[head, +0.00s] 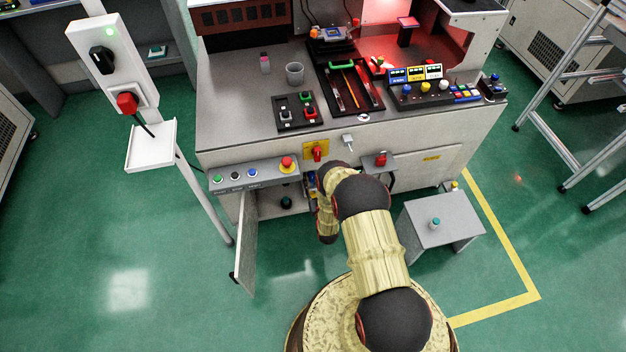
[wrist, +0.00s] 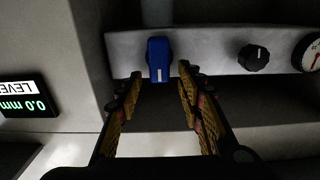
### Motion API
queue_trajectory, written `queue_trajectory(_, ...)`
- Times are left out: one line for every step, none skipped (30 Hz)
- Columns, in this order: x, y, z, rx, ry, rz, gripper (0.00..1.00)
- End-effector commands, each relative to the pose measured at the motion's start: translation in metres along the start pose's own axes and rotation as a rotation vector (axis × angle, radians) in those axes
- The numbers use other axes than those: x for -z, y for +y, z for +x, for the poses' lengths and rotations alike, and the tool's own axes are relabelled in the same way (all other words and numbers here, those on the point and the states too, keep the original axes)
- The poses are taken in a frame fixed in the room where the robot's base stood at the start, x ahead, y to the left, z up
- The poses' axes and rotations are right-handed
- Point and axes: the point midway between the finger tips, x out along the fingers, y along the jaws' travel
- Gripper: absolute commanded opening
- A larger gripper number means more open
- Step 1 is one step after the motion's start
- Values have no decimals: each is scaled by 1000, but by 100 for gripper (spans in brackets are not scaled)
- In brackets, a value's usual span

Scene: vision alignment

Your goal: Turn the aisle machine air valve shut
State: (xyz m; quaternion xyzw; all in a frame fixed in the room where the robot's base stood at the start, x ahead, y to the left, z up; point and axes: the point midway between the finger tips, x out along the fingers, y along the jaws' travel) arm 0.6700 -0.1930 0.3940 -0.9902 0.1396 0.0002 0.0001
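In the wrist view a blue handle (wrist: 158,60) with a white mark stands upright on a pale grey panel. It looks like the air valve. My gripper (wrist: 160,73) is open, with one finger to the left and one to the right of the handle's lower end. Gaps show on both sides, and I cannot tell how far the fingertips reach along its depth. In the head view my arm reaches into the open lower cabinet of the machine (head: 405,140), and my gripper and the valve are mostly hidden there.
A black knob (wrist: 253,58) and a round gauge (wrist: 311,54) sit right of the handle. A level display (wrist: 25,96) reads 0.0 mm at left. The open cabinet door (head: 246,240) stands left of my arm, a small grey table (head: 455,225) to its right.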

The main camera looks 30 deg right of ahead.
Motion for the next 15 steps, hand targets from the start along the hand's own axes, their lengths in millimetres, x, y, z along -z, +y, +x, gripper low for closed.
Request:
queue_trajectory(0,0,0,0,0,0,33)
queue_trajectory(0,0,0,0,0,0,32)
queue_trajectory(0,0,0,0,0,0,29)
queue_trajectory(0,0,0,0,0,0,28)
queue_trajectory(0,0,0,0,0,0,26)
queue_trajectory(0,0,0,0,0,0,24)
queue_trajectory(0,0,0,0,0,0,22)
queue_trajectory(0,0,0,0,0,0,20)
queue_trajectory(0,0,0,0,0,0,18)
queue_trajectory(0,0,0,0,0,0,16)
queue_trajectory(0,0,0,0,0,0,15)
queue_trajectory(0,0,0,0,0,0,12)
queue_trajectory(0,0,0,0,0,0,11)
queue_trajectory(0,0,0,0,0,0,9)
queue_trajectory(0,0,0,0,0,0,7)
